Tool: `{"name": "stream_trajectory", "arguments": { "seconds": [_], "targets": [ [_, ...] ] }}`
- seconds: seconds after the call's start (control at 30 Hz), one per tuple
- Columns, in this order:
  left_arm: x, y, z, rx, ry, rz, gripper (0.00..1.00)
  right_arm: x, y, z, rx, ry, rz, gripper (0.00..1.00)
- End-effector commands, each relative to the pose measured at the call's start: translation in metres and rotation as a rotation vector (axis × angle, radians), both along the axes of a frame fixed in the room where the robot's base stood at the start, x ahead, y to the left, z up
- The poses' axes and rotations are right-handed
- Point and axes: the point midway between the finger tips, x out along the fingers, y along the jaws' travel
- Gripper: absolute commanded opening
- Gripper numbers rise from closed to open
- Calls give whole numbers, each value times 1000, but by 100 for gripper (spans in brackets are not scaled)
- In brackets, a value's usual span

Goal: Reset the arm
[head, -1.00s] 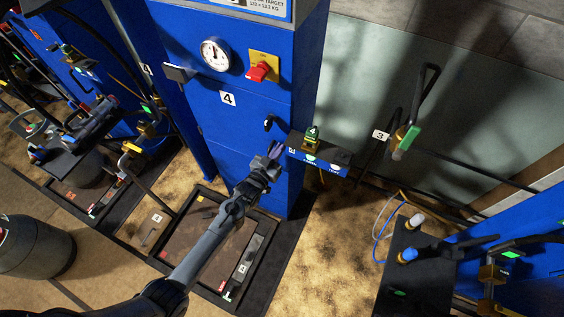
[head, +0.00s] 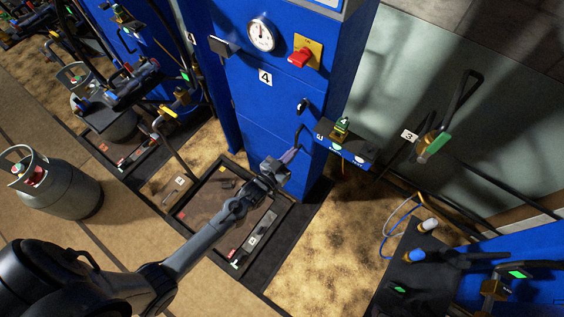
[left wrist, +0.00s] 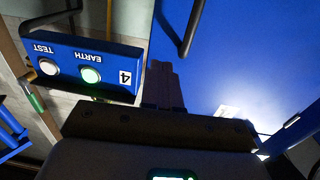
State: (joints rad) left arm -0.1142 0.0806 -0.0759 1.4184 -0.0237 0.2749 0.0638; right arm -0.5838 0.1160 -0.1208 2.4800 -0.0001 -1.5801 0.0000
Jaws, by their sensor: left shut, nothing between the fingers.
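My left gripper (head: 290,156) is shut and empty. It is in front of the lower part of the blue scale column marked 4 (head: 275,115), to the left of and below the small blue box (head: 346,150) on the column's side. In the left wrist view the shut fingers (left wrist: 163,85) point at the blue panel (left wrist: 230,50). My right gripper is not in view.
The scale platform (head: 195,205) lies below my left arm. A grey gas cylinder (head: 60,187) stands at the left. A red switch (head: 299,57) and a gauge (head: 261,35) are on the column. A black stand (head: 415,285) is at the lower right.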

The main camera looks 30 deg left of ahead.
Motion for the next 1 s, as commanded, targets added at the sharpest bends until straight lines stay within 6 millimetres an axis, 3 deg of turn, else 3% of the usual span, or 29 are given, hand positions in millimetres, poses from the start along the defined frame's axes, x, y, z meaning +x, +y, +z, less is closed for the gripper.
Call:
{"name": "stream_trajectory", "arguments": {
  "seconds": [0.2, 0.43, 0.63, 0.77, 1.0],
  "targets": [
    [-32, 2, 0, 1, 1, 1, 0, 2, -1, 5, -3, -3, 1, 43],
    [-47, 2, -2, 1, 3, 1, 0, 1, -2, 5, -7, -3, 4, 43],
    [-79, 1, -24, 2, 54, -5, 0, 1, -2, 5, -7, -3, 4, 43],
    [-98, -9, 4, 0, 65, -19, 0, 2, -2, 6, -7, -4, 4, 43],
    [-129, -22, 37, 42, 361, -27, 0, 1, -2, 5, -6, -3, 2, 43]
  ]
}}
